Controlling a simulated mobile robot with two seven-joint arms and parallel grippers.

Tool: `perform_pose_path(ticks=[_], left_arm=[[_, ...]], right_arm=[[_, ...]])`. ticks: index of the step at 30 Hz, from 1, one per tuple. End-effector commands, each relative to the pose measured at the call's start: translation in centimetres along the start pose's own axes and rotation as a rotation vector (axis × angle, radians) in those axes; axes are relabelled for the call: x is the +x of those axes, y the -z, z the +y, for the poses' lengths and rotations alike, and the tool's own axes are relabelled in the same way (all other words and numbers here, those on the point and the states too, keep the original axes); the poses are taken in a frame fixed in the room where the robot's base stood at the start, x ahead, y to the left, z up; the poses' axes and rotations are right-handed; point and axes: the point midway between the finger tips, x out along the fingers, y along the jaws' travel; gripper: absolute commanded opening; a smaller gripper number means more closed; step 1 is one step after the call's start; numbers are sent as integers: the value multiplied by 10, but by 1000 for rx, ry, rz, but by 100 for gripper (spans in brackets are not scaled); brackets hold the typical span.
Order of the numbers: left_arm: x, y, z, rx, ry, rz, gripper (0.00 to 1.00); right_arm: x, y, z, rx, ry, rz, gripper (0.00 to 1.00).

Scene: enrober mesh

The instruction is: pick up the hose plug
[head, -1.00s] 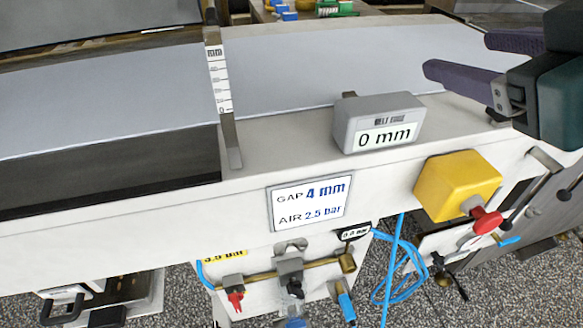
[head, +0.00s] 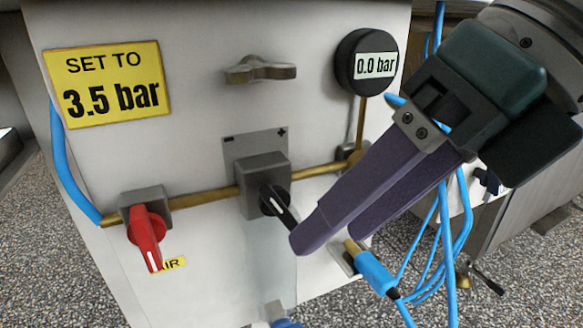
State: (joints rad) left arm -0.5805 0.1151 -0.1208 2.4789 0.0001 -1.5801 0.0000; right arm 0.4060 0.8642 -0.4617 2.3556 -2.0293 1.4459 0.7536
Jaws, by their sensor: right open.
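The hose plug (head: 372,270) is a blue cylinder with a brass tip, low at the right edge of the white panel. A blue hose runs down from its lower end. A small metal bracket (head: 343,260) shows beside its tip; I cannot tell whether they touch. My right gripper (head: 328,243) comes in from the upper right, its two purple fingers pointing down and left. It is open and empty. Its fingertips appear just above and left of the plug; the depth between them is unclear. My left gripper is not in view.
The white panel (head: 190,60) carries a red valve handle (head: 148,235), a black knob (head: 275,200), a brass pipe (head: 212,198) and a gauge (head: 368,62) reading 0.0 bar. Loose blue hose (head: 445,240) hangs at right. Speckled floor (head: 60,250) lies open at left.

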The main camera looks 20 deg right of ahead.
Motion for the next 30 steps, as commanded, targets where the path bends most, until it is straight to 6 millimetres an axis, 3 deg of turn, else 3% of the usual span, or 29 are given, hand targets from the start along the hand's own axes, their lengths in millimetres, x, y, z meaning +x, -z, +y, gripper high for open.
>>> perform_pose_path(ticks=[1,3,6,12,22,30], left_arm=[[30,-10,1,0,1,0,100],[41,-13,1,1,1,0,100],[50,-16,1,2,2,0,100],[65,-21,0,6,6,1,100],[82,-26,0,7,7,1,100],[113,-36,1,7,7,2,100]], right_arm=[[19,10,-39,4,128,5,65],[18,14,-74,22,272,12,65],[12,17,-103,46,401,15,65],[28,20,-125,61,458,18,65],[56,21,-137,58,454,18,65],[94,27,-152,60,452,19,65]])
